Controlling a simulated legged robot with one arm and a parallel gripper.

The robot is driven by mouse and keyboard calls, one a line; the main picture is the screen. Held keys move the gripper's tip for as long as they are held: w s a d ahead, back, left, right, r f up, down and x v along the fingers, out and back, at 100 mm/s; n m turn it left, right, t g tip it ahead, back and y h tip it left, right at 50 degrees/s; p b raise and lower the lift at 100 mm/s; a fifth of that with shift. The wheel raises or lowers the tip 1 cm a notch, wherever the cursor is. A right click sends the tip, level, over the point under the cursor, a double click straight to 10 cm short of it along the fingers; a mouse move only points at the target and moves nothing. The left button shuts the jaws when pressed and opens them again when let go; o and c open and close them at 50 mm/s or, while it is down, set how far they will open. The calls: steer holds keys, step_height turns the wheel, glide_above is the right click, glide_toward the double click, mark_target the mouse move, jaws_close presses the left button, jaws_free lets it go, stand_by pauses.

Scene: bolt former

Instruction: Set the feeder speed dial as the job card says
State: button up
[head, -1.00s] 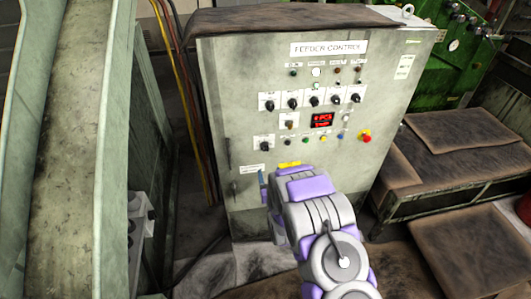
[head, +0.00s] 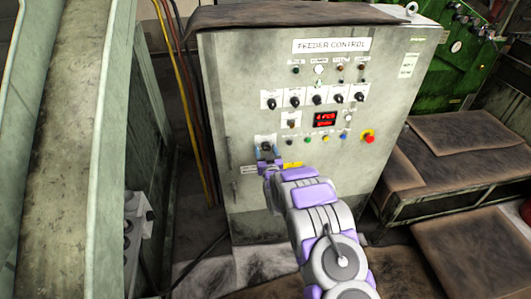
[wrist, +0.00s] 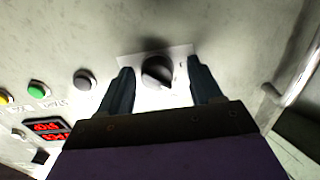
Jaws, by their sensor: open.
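The feeder control cabinet (head: 225,110) stands ahead, with a "FEEDER CONTROL" label at its top. A black dial on a white plate (head: 265,141) sits at the lower left of its panel. My gripper (head: 267,153) is just in front of and slightly below this dial. In the wrist view the dial (wrist: 157,72) lies between the two fingers of my gripper (wrist: 160,85), which are open with a gap on each side. The dial's pointer and scale are too small to read. I cannot make out a job card's text.
A row of several black knobs (head: 317,98) runs above, with a red display (head: 325,118) below it. Coloured buttons and a red emergency stop (head: 368,137) are to the right. A brown-topped bench (head: 450,150) stands at right.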

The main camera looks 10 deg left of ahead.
steer(key=shift+w+d, duration=0.15)
steer(key=shift+d, duration=0.25)
steer(key=shift+a, duration=0.4)
steer(key=c, duration=0.4)
steer(key=shift+d, duration=0.2)
steer(key=c, duration=0.7)
steer(key=shift+o, duration=0.2)
steer(key=shift+a+p, duration=0.1)
steer(key=shift+p, duration=0.2)
steer(key=m+p, duration=0.1)
steer(key=m, duration=0.1)
steer(key=m+p, duration=0.1)
steer(key=shift+r+m+p, duration=0.2)
steer(key=shift+m+p, duration=0.2)
steer(key=m+p, duration=0.2)
steer(key=m, duration=0.1)
steer(key=shift+m+p, duration=0.3)
steer(key=shift+f+m+p, duration=0.1)
steer(key=shift+m+p, duration=0.35)
steer(key=shift+m, duration=0.25)
